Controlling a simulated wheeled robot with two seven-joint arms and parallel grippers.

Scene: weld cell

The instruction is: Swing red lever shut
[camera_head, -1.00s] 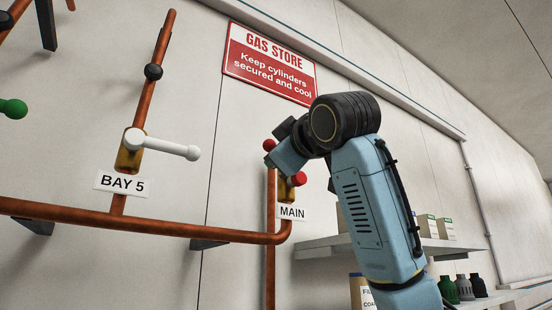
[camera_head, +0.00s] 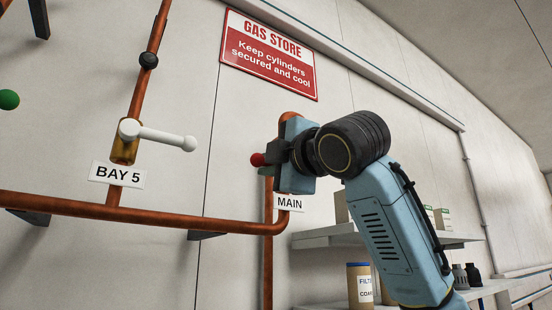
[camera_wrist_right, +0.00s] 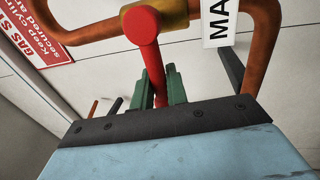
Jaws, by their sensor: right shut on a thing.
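The red lever belongs to the valve above the MAIN label (camera_head: 289,202). In the head view its rounded red end (camera_head: 258,159) sticks out to the left of my right gripper (camera_head: 282,154). The gripper hides the lever's hub and most of its length. In the right wrist view the red hub (camera_wrist_right: 142,26) sits on the brass valve body (camera_wrist_right: 178,12). The lever's bar (camera_wrist_right: 154,72) runs down from it between the green fingers of my right gripper (camera_wrist_right: 163,88), which are shut on it. My left gripper is out of view.
A copper pipe (camera_head: 165,217) runs below, with a white-levered valve (camera_head: 158,135) at BAY 5 to the left. A shelf (camera_head: 345,236) with boxes and a can (camera_head: 359,286) stands at the lower right. A red sign (camera_head: 268,55) hangs above.

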